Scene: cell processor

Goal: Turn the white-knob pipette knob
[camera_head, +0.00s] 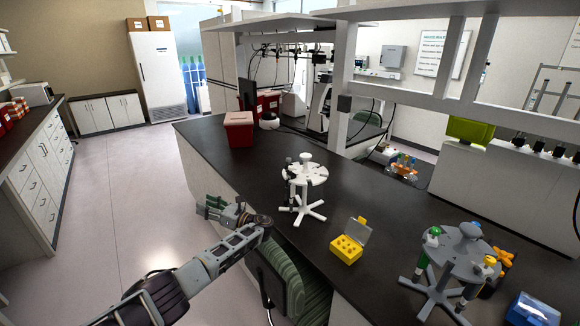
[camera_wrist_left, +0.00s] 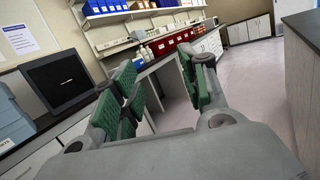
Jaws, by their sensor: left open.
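My left gripper (camera_head: 210,207) is open and empty, with green-padded fingers pointing left, beside the bench's front edge. In the left wrist view its two fingers (camera_wrist_left: 157,75) are spread apart with nothing between them. A white carousel stand (camera_head: 303,206) is on the black bench, to the right of the gripper and apart from it. A dark pipette (camera_head: 288,187) hangs at its left side; its knob is too small to tell its colour. A grey carousel stand (camera_head: 460,248) at the right holds a green-knob pipette (camera_head: 433,236) and a yellow-knob pipette (camera_head: 489,263). I cannot single out a white knob.
A yellow tip box (camera_head: 346,250) with its lid open is between the stands. A blue box (camera_head: 533,311) is at the lower right. A red bin (camera_head: 238,130) is on the bench's far left. A green chair (camera_head: 292,278) stands below my left arm.

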